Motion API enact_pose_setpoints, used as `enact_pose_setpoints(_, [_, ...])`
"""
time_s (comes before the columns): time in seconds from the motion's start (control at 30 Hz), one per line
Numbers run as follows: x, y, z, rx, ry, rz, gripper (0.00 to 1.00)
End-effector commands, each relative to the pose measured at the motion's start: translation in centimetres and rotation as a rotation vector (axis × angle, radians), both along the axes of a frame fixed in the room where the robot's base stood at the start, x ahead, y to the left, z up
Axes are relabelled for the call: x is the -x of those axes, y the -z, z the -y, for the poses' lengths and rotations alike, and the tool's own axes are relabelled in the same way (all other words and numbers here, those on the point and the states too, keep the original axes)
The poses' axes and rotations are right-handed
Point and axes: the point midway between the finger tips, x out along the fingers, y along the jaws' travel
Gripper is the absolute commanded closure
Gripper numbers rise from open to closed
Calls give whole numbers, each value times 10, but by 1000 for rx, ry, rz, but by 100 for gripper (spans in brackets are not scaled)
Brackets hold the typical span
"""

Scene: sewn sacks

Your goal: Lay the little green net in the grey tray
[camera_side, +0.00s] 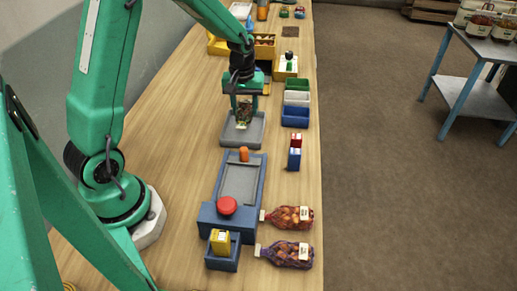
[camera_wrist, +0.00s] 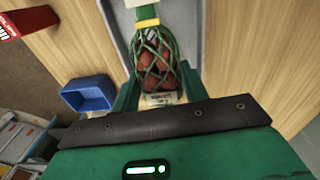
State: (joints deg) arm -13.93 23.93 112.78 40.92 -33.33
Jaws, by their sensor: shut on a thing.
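The little green net (camera_side: 243,115) hangs between the fingers of my gripper (camera_side: 244,101). In the wrist view the net (camera_wrist: 157,50) shows green mesh around reddish-brown round contents, with a pale label at its lower end. My gripper (camera_wrist: 157,82) is shut on it. The grey tray (camera_side: 227,138) lies on the bench directly below the net in the side view. The net appears to be over the tray; whether its lower end touches the tray floor I cannot tell.
Green, white and blue bins (camera_side: 296,117) stand right of the tray. A blue fixture with a red button (camera_side: 227,205) lies nearer the camera, with a small orange cylinder (camera_side: 244,154) at its far end.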

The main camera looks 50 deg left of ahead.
Motion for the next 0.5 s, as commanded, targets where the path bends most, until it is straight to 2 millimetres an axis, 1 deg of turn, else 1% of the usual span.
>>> enact_pose_setpoints(0.1, [-1, 2, -4, -1, 0, 1, 86])
enact_pose_setpoints(0.3, [-1, 5, -4, 0, 0, 0, 86])
enact_pose_setpoints(0.37, [-1, 9, -4, 0, 0, -1, 86])
enact_pose_setpoints(0.5, [-1, 24, -4, 0, 0, -3, 86])
